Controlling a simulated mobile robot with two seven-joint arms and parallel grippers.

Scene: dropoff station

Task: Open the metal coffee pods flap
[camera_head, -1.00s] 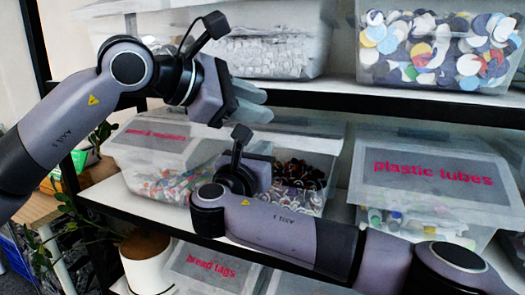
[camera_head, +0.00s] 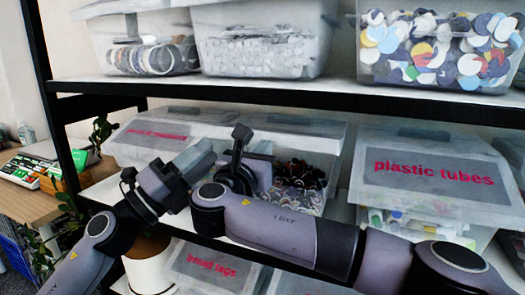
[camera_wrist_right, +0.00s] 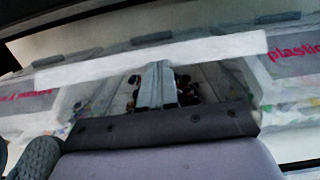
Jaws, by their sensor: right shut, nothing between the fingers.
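The metal coffee pods bin (camera_head: 312,203) stands on the middle shelf with dark pods showing through its clear front. Its translucent flap (camera_head: 318,130) looks raised, and the pods show below its pale front edge (camera_wrist_right: 205,52) in the right wrist view. My right gripper (camera_head: 264,165) is shut and empty at the bin's opening. In the right wrist view its fingers (camera_wrist_right: 155,82) point in over the pods, with their tips close to the flap's edge; contact is unclear. My left gripper (camera_head: 200,158) is in front of the bin to the left, and its finger gap is unclear.
The plastic tubes bin (camera_head: 425,180) stands to the right, and another red-labelled bin (camera_head: 150,135) to the left. The upper shelf edge (camera_head: 280,93) runs above. A bread tags bin (camera_head: 210,265) and a plant pot (camera_head: 148,265) are lower down.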

